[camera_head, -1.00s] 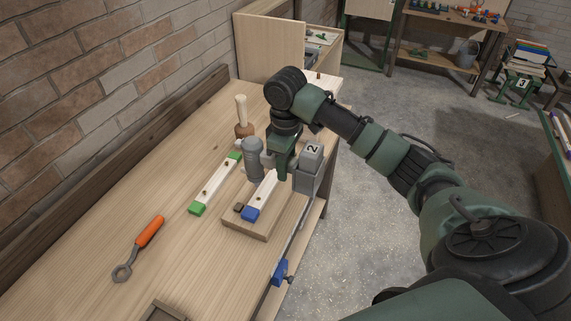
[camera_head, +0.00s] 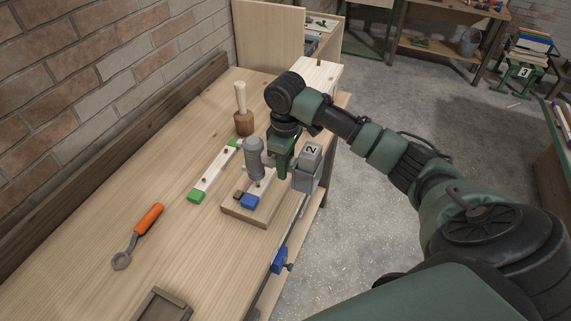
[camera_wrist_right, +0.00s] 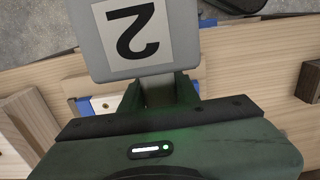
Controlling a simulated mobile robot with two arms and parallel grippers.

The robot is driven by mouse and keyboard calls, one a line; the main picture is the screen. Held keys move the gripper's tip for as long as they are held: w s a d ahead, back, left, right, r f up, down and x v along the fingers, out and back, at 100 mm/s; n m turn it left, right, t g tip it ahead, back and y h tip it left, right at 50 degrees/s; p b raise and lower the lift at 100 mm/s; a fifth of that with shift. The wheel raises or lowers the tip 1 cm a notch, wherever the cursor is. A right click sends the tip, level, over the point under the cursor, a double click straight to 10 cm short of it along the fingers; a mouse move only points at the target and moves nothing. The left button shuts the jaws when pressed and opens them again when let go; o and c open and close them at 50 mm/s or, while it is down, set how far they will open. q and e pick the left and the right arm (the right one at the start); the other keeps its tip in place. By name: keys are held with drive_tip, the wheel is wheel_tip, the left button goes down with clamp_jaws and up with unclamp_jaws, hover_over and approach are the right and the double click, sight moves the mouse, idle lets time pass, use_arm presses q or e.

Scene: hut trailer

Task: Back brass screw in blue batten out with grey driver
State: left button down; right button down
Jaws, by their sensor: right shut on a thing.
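My right gripper (camera_head: 279,166) is shut on the grey driver (camera_head: 254,158), over the small wooden board (camera_head: 262,217). The driver's block marked 2 (camera_head: 308,166) sticks out to the right and also fills the top of the right wrist view (camera_wrist_right: 133,38). The blue batten (camera_head: 250,201), pale with blue ends, lies on the board below the driver; its blue ends also show in the right wrist view (camera_wrist_right: 84,107). The driver's thin bit points down at the batten; I cannot tell whether it touches the brass screw, which is not clearly visible. My left gripper is out of view.
A green-ended batten (camera_head: 213,172) with screws lies left of the board. A mallet (camera_head: 243,123) stands behind it. An orange-handled wrench (camera_head: 138,235) and a dark tray (camera_head: 163,305) are nearer. A blue clamp (camera_head: 279,260) sits at the bench's right edge.

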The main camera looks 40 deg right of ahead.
drive_tip(key=shift+w+f, duration=0.1)
drive_tip(key=shift+f, duration=0.05)
idle(0.4)
drive_tip(key=shift+f, duration=0.3)
drive_tip(key=shift+p, duration=0.3)
drive_tip(key=shift+s+f, duration=0.15)
drive_tip(key=shift+s, duration=0.05)
idle(0.3)
drive_tip(key=shift+s+a+r+p, duration=0.1)
drive_tip(key=shift+s+r+p, duration=0.05)
drive_tip(key=shift+r+p, duration=0.15)
idle(0.8)
drive_tip(key=shift+w+r, duration=0.3)
drive_tip(key=shift+r, duration=0.15)
idle(0.6)
drive_tip(key=shift+f, duration=0.2)
drive_tip(key=shift+f, duration=0.1)
idle(0.9)
